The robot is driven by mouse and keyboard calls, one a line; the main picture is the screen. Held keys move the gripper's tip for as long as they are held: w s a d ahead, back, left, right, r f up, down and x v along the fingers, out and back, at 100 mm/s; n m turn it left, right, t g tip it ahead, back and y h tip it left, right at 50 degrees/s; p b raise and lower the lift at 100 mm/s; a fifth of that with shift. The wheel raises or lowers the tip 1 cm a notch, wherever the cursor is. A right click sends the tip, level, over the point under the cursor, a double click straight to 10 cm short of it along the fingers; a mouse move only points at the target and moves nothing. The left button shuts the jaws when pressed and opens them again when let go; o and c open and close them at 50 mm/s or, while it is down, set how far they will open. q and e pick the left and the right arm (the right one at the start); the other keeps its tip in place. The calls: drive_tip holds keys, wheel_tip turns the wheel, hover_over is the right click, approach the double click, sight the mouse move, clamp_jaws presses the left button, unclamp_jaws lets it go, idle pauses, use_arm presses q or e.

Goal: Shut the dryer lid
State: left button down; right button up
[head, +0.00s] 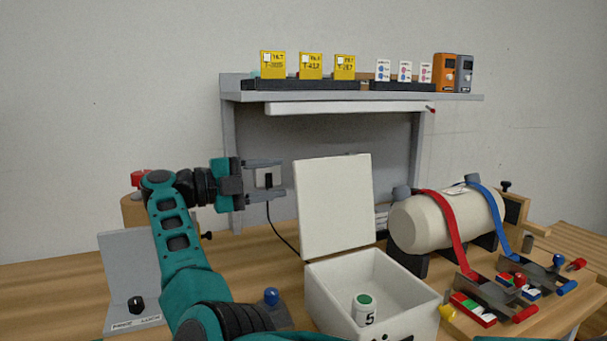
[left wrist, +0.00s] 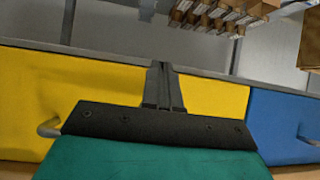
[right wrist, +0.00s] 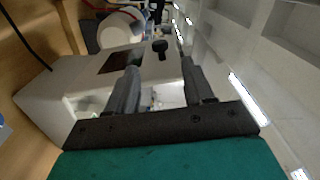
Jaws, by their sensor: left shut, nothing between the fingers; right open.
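The dryer (head: 330,285) is a white open-topped box on the wooden bench in the head view. Its white lid (head: 335,205) stands raised at the back, nearly upright. A white container with a green cap marked 5 (head: 364,312) is inside the box. My right gripper (head: 284,178) is open and empty, at the left of the lid's upper part in the picture; I cannot tell the exact gap. Its spread fingers also show in the right wrist view (right wrist: 160,90). My left gripper (left wrist: 163,85) is shut and empty in the left wrist view, before yellow and blue fronts.
A shelf (head: 350,97) with yellow cards is behind. A grey panel (head: 128,275) stands at left, and a blue knob (head: 271,297) is left of the dryer.

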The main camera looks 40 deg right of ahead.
sight(304, 175)
drive_tip(key=x, duration=0.7)
drive_tip(key=shift+c, duration=0.5)
clamp_jaws()
